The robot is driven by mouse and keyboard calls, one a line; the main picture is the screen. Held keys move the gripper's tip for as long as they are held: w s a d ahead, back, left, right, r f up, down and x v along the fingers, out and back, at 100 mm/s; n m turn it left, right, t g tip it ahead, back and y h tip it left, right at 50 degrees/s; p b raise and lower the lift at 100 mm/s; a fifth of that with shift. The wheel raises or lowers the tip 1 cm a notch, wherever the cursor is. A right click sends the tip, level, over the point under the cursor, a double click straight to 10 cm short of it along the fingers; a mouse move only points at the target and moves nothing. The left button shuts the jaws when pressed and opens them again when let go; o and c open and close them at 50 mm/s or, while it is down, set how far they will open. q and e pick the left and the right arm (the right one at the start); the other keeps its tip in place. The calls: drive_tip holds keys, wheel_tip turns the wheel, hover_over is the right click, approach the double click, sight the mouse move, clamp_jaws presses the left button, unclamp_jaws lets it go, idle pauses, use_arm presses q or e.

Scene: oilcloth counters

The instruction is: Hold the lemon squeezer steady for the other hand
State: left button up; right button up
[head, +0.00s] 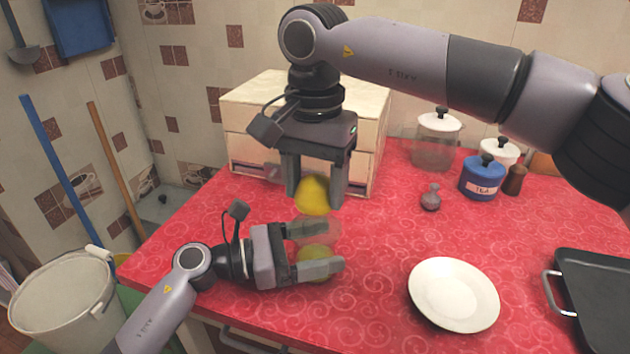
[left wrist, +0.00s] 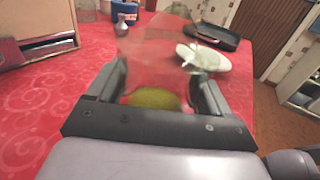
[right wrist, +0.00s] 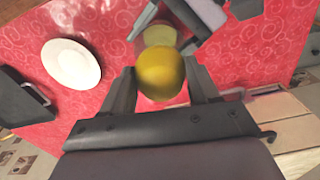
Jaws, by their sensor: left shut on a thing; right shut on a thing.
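The lemon squeezer (head: 318,233) is see-through, with a yellow-green part low down; its outline is faint. It stands low over the red counter, between the fingers of my left gripper (head: 331,248), which is shut on it. In the left wrist view the clear squeezer (left wrist: 155,50) rises between the fingers, with the yellow-green part (left wrist: 155,98) close to the palm. My right gripper (head: 313,203) points down from above, shut on a yellow lemon (head: 312,193). The lemon (right wrist: 160,73) is directly over the squeezer; whether they touch I cannot tell.
A white plate (head: 454,294) lies to the right, beside a dark pan (head: 598,300). A blue canister (head: 482,178), a glass jar (head: 436,145) and a small grey bottle (head: 430,198) stand farther back. A wooden box (head: 245,110) stands behind my right gripper.

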drive_tip(key=shift+f, duration=0.3)
drive_tip(key=shift+f, duration=0.9)
drive_tip(key=shift+r, duration=0.1)
drive_tip(key=shift+r, duration=0.95)
drive_tip(key=shift+r, duration=1.45)
